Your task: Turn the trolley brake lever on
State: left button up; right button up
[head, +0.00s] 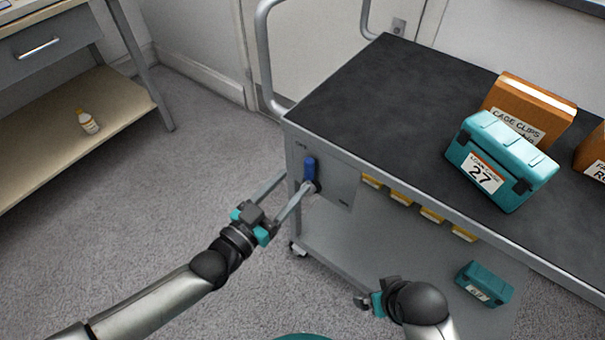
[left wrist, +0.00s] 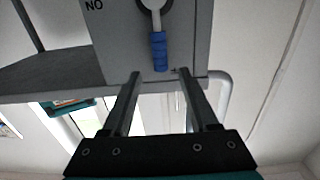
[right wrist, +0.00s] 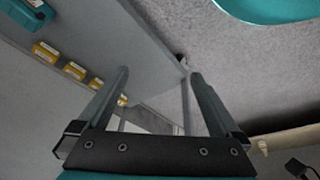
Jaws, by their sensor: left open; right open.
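The trolley (head: 400,75) has a grey panel (head: 334,182) at its left end, with a brake lever whose blue handle (head: 309,168) points up towards a small label that seems to read OFF. In the left wrist view the blue handle (left wrist: 159,52) hangs down from a round pivot, with an upside-down ON label (left wrist: 94,5) off to the left. My left gripper (head: 295,181) is open at the panel. Its fingertips (left wrist: 160,74) lie on either side of the handle's end in that view; I cannot tell whether they touch. My right gripper (right wrist: 158,75) is open and empty, low before the trolley.
A teal case (head: 502,160) and a brown box (head: 530,110) stand on the trolley's dark top. Yellow bins (head: 401,198) hang below its edge, and another teal case (head: 484,284) is on the lower shelf. A bench with a bottle (head: 87,121) stands left; the carpet between is clear.

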aim_at(307, 168)
pick_arm(q)
jog(key=shift+b+x, duration=0.7)
jog(key=shift+x, duration=1.8)
pick_arm(e)
jog(key=shift+w+r+t, duration=0.15)
jog(key=shift+w+r, duration=0.05)
jog(key=shift+r, duration=0.7)
jog(key=shift+w+r+t, duration=0.15)
jog(key=shift+r, duration=0.7)
pick_arm(q)
grip_shut()
pick_arm(e)
jog(key=shift+a, duration=0.1)
